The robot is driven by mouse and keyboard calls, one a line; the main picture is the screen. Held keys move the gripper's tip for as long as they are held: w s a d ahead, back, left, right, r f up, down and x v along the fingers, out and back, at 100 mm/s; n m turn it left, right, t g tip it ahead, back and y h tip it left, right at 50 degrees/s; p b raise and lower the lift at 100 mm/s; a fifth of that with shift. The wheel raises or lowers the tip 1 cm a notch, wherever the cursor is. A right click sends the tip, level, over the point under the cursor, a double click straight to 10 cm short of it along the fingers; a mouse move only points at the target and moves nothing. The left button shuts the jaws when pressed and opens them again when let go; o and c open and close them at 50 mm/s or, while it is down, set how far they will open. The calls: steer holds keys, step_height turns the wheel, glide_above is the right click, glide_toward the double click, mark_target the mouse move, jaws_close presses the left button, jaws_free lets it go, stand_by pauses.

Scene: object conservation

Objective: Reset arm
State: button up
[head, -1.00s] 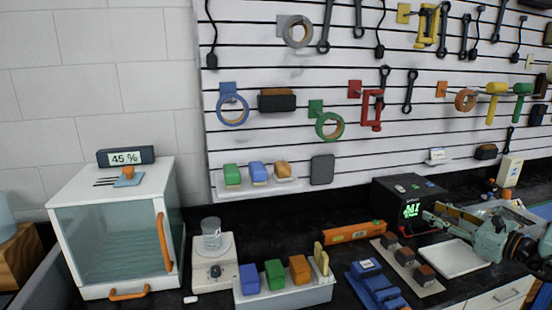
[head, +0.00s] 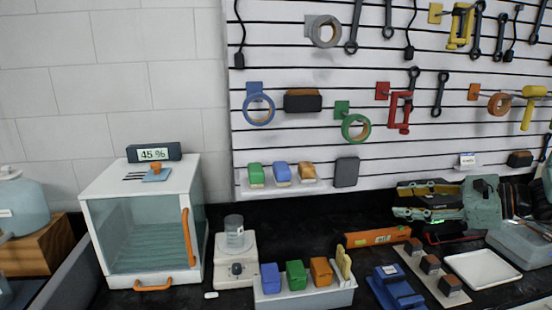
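My gripper (head: 402,202) is at the right of the head view, pointing left, raised in front of the black box. Its two green-grey fingers are spread apart, one above the other, and I see nothing held between them. The body of my arm runs off toward the right edge. The black box with a green display is mostly hidden behind my gripper; only a bit of green glow shows below the fingers.
A white tray (head: 483,270) lies empty below my gripper. Dark blocks on a beige strip (head: 430,277), an orange level (head: 378,236), a blue device (head: 395,287) and a scale with a beaker (head: 234,232) share the counter. A glass cabinet (head: 145,235) stands left. A tool wall rises behind.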

steer(key=s+a+r+n+g+h, duration=0.1)
steer(key=s+a+r+n+g, duration=0.3)
steer(key=s+a, duration=0.6)
steer(key=s+a+r+n+g+h, duration=0.25)
steer(key=s+a+n, duration=0.25)
steer(key=s+a, duration=0.5)
steer(key=s+d+n+h, duration=0.1)
steer(key=s+n+h, duration=0.2)
steer(key=s, duration=1)
steer(key=s+d+r+n+t+h, duration=0.1)
steer(key=s+n+h, duration=0.3)
steer(key=s+n, duration=0.4)
steer(key=shift+s+d+r, duration=0.3)
steer(key=shift+s+d, duration=0.05)
steer(key=shift+s, duration=2.05)
steer(key=shift+t+h, duration=0.25)
